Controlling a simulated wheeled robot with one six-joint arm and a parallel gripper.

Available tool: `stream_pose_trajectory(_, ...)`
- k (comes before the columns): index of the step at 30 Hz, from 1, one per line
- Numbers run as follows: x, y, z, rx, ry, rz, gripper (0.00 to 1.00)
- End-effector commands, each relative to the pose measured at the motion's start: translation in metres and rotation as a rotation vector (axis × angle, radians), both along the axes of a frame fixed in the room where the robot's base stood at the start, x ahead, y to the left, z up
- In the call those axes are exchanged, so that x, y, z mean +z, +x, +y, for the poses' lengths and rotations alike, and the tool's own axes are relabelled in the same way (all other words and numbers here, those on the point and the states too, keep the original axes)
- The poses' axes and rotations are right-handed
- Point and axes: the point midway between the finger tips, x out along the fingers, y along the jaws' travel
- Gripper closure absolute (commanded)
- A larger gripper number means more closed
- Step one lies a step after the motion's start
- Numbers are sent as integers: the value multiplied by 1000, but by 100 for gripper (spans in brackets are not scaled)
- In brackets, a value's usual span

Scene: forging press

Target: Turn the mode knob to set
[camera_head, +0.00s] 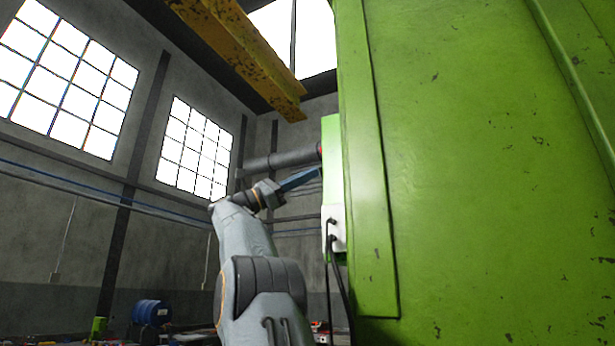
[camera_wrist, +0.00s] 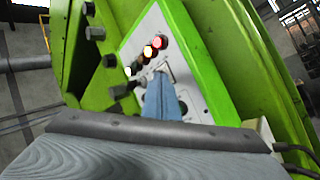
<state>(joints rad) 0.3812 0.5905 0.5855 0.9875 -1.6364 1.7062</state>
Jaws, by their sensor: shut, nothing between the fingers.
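The control panel (camera_wrist: 196,92) is a pale plate on a green box, seen tilted in the wrist view. My gripper also shows in the head view (camera_head: 317,172).
The large green press body (camera_head: 470,170) fills the right of the head view. The green box (camera_head: 331,150) juts from its left edge, with dark cables (camera_head: 334,270) hanging below. Several black bolt-like parts (camera_wrist: 95,33) stick out left of the panel. A blue drum (camera_head: 151,312) stands far back.

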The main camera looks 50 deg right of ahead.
Motion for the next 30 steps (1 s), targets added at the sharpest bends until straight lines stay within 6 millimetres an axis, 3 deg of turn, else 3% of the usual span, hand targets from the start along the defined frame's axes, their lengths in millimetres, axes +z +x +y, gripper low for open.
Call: stream_pose_trajectory(30,9,2,-7,0,0,0,100)
